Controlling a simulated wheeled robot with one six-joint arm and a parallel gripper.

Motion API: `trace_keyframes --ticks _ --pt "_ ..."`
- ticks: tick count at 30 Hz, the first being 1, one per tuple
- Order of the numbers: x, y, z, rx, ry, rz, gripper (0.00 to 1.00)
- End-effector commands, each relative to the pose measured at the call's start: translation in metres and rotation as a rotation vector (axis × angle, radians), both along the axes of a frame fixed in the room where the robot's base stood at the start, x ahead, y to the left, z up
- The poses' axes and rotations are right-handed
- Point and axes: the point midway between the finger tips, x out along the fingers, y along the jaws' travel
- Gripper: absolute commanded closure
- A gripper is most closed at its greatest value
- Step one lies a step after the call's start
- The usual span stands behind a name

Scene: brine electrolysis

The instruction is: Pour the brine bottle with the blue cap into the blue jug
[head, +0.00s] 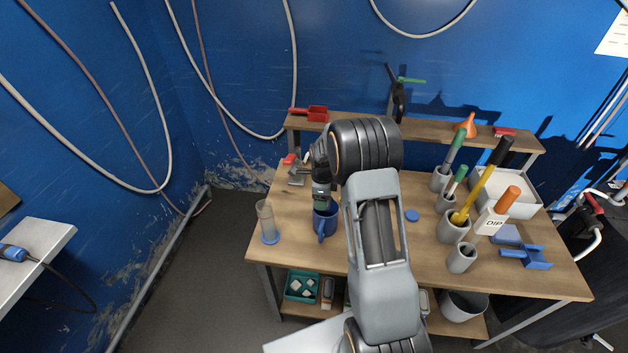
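The blue jug (325,224) stands on the wooden table, left of my arm, with its handle toward the front. My gripper (320,178) points down just above and behind the jug's mouth, partly hidden by my wrist. A small grey-green piece (321,193) shows at its lower end, over the jug's rim; I cannot tell whether it is the bottle or part of the gripper. The fingertips are not clear. A flat blue disc (412,215), perhaps a cap, lies on the table right of my arm. No whole bottle with a blue cap is visible.
A clear cylinder with a blue base (267,224) stands near the table's left edge. A white tray (500,188) and a raised shelf (440,130) are behind.

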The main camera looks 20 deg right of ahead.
Motion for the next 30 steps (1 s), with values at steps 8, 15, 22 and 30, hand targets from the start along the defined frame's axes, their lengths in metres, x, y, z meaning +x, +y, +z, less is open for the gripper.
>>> trace_keyframes --ticks 8,15,22,30 --pt "-0.001 -0.004 0.0 0.0 0.0 -0.007 0.67" --pt "0.0 -0.004 0.0 0.0 -0.001 -0.006 0.67" --pt "0.001 -0.001 -0.003 0.041 -0.022 -0.008 0.67" --pt "0.005 0.006 -0.006 0.185 -0.106 -0.006 0.67"
